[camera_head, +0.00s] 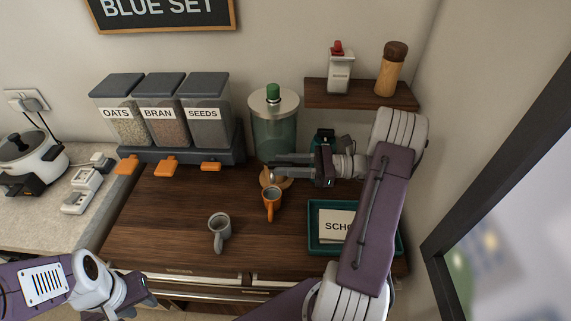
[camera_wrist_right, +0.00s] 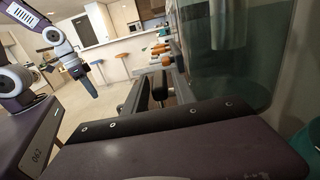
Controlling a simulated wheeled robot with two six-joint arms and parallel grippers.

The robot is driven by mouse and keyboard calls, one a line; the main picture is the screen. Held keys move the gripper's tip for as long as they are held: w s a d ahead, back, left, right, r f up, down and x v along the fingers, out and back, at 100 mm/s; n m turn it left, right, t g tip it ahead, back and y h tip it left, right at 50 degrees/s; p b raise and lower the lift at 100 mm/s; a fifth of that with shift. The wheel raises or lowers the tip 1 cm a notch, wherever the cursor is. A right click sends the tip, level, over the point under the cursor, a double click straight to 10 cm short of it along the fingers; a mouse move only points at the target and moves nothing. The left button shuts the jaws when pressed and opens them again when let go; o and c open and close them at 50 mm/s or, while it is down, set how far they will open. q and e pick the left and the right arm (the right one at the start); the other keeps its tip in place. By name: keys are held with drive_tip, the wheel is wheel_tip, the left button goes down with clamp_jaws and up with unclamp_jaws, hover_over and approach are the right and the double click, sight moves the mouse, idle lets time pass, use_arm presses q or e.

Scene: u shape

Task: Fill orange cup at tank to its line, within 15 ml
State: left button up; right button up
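The tank (camera_head: 275,140) is a glass cylinder with a pale lid and green knob, at the back of the wooden counter. It also fills the right of the right wrist view (camera_wrist_right: 225,60). The orange cup (camera_head: 272,205) stands upright in front of the tank, below my right gripper; its line and liquid level cannot be made out. My right gripper (camera_head: 277,167) points left across the tank's front, fingers apart. A dark piece (camera_wrist_right: 158,86), possibly the tap's lever, shows between the fingers; contact is unclear. My left gripper (camera_head: 142,300) is low at the left, its fingers unclear.
A grey cup (camera_head: 219,232) stands left of the orange cup. Labelled dispensers (camera_head: 163,110) with orange levers stand at the back left. A teal tray (camera_head: 320,243) with a card lies right, partly behind my right arm. A shelf (camera_head: 360,96) hangs above. Counter between cup and tray is clear.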

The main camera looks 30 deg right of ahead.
drive_tip(key=shift+d, duration=0.1)
drive_tip(key=v, duration=0.7)
drive_tip(key=shift+b, duration=0.35)
drive_tip(key=shift+s+d+f, duration=0.1)
drive_tip(key=shift+s, duration=0.05)
